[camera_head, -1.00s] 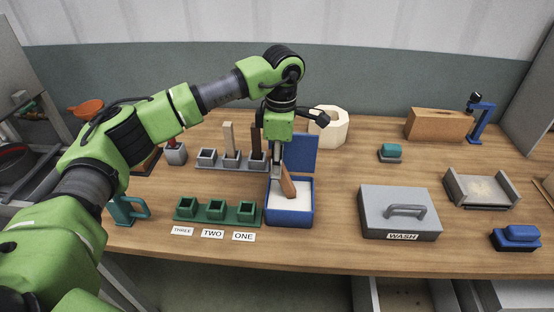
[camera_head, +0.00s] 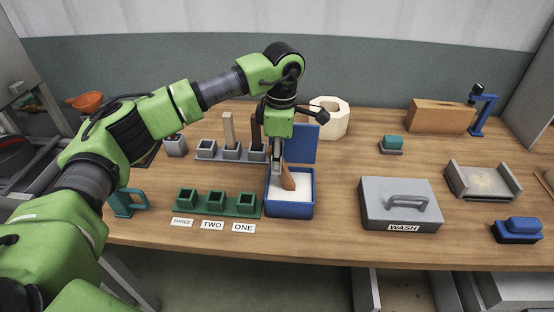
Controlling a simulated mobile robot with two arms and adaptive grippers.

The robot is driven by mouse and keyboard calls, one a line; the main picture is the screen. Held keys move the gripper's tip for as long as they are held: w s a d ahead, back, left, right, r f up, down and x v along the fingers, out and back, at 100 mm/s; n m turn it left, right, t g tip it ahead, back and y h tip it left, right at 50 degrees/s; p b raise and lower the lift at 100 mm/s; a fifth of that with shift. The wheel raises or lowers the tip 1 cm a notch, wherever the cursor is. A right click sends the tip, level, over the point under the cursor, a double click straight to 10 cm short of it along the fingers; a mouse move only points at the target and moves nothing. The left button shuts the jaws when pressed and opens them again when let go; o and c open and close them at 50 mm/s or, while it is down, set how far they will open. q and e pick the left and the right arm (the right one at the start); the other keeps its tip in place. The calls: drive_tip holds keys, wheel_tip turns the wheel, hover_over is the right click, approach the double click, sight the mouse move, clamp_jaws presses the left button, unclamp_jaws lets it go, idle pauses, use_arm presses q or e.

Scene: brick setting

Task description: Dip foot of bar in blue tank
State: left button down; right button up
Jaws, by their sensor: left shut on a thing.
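The blue tank (camera_head: 290,209) stands near the front middle of the table with its blue lid (camera_head: 303,145) raised at the back. White content fills it. My left gripper (camera_head: 277,176) is over the tank's left part, pointing down, and is shut on a reddish-brown bar (camera_head: 288,178). The bar is tilted and its lower end is at the white surface; I cannot tell how deep it goes. The gripper partly hides the bar. My right gripper is not in view.
A grey rack (camera_head: 208,155) with a tan bar (camera_head: 229,130) and a dark bar (camera_head: 256,130) stands behind left. A green rack (camera_head: 216,209) with labels is left of the tank. A grey WASH box (camera_head: 372,212) is right. Bare table lies between tank and box.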

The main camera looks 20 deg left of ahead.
use_arm(q)
drive_tip(key=shift+f, duration=0.35)
drive_tip(key=shift+f+b, duration=0.15)
drive_tip(key=shift+b, duration=0.3)
idle(0.8)
idle(0.4)
drive_tip(key=shift+r+p, duration=0.6)
drive_tip(key=shift+r, duration=0.3)
drive_tip(key=shift+r+p, duration=1.45)
drive_tip(key=shift+r, duration=1.15)
